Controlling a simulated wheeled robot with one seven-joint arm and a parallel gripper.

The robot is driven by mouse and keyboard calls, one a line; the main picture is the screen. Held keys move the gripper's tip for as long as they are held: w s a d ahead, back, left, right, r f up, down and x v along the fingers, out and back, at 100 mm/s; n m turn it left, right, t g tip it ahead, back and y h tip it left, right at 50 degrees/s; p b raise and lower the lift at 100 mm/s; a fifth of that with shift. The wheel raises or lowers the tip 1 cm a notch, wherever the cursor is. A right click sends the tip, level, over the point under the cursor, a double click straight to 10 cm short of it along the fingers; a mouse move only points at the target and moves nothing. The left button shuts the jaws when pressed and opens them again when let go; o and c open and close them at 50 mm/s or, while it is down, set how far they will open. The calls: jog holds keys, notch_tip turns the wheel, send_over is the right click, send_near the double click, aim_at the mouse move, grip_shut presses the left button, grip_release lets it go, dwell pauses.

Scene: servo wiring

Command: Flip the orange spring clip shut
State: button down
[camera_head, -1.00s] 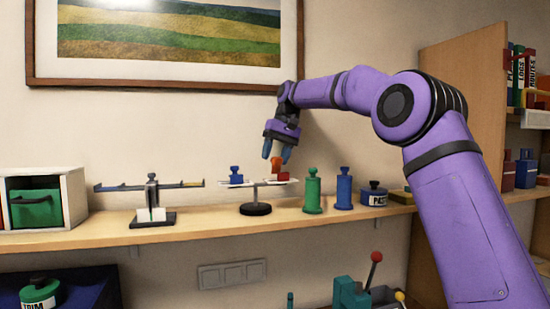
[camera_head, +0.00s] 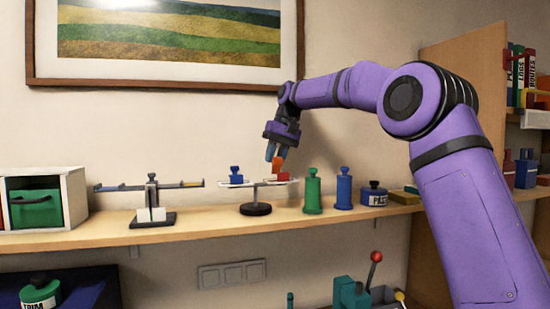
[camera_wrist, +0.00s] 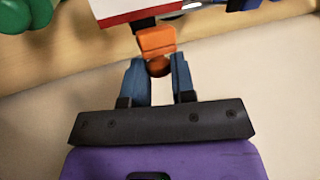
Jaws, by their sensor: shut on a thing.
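The orange spring clip (camera_head: 277,162) is at the right end of a small balance-like stand, just above a red block (camera_head: 283,176). My gripper (camera_head: 274,158) reaches down to it from above, its blue fingers close together. In the wrist view the clip (camera_wrist: 156,40) shows as an orange block just past the fingertips. A rounded orange-brown part of it sits between my fingers (camera_wrist: 157,66), which are shut on it. The fingers hide part of the clip, and I cannot tell its exact flip position.
The stand (camera_head: 256,209) is on a wooden shelf (camera_head: 230,228). A blue weight (camera_head: 236,174) sits at its left end. A green canister (camera_head: 312,192) and a blue canister (camera_head: 344,190) stand close on the right. A second balance (camera_head: 152,200) is to the left.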

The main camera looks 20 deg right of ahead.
aim_at(278, 163)
jog(key=t, duration=0.1)
jog(key=s+t, duration=0.1)
jog(key=shift+s+r+t, duration=0.15)
jog(key=shift+s+t, duration=0.15)
jog(key=shift+t, duration=0.1)
jog(key=c, duration=1.9)
grip_release()
jog(key=s+t, duration=0.1)
jog(key=t, duration=0.1)
jog(key=shift+s+n+t, duration=0.2)
jog(key=shift+n+t, duration=0.2)
jog(key=shift+s+f+n+t+y, duration=0.1)
jog(key=shift+s+f+n+t, duration=0.2)
jog(key=shift+t, duration=0.55)
jog(key=shift+s+f+n+t+y, duration=0.1)
jog(key=shift+s+t, duration=0.3)
jog(key=shift+t, duration=0.5)
jog(key=shift+s+f+n+t+y, duration=0.15)
jog(key=shift+s+t, duration=0.2)
jog(key=shift+t, duration=0.5)
grip_shut()
jog(key=shift+s, duration=0.1)
jog(key=o, duration=1)
grip_release()
jog(key=shift+c, duration=0.2)
jog(key=shift+s, duration=0.1)
jog(key=v, duration=1)
jog(key=shift+s+d, duration=0.15)
jog(key=shift+s, duration=0.15)
